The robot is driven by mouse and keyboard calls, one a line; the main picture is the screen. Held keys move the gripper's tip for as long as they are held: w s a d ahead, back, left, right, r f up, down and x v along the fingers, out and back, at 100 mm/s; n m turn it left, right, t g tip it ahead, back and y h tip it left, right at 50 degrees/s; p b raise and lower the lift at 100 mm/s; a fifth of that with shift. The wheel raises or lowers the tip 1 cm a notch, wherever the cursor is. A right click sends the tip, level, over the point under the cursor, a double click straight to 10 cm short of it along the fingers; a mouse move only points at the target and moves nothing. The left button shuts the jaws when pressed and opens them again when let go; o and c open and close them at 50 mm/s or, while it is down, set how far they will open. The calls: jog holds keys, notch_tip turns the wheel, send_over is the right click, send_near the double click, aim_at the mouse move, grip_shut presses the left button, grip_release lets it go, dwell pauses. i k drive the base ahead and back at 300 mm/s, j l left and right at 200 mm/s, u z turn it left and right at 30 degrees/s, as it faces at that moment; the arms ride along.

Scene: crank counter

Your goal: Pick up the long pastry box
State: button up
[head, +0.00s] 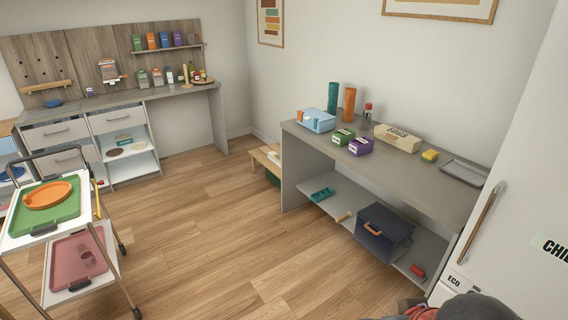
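I cannot make out a box marked as pastry. The only long box I see is a beige carton (397,138) with lettering that looks like "EGGS". It lies on the grey counter (425,181) at the right, near the wall, behind the purple box and left of the yellow item. My gripper's fingertips are not in view. Only a dark rounded part, probably of my own arm, shows at the bottom right edge, well apart from the carton.
Green (343,136) and purple (361,145) boxes stand before the carton, a light blue bin (316,121) to the left, a grey tray (465,171) to the right. A white fridge (510,230) flanks the counter. A trolley (50,232) stands left; the middle floor is clear.

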aim_at(272, 155)
jog(key=u, duration=0.15)
jog(key=i+u, duration=0.25)
jog(key=i+j+u, duration=0.1)
jog(key=i+u, duration=0.15)
jog(key=i, duration=6.35)
jog(key=i+z, duration=0.15)
jog(key=z, duration=0.25)
jog(key=i+j+z, duration=0.1)
jog(key=z, duration=0.3)
jog(key=i+j+z, duration=0.15)
jog(key=z, duration=0.25)
jog(key=i+j+z, duration=0.2)
jog(key=z, duration=2.8)
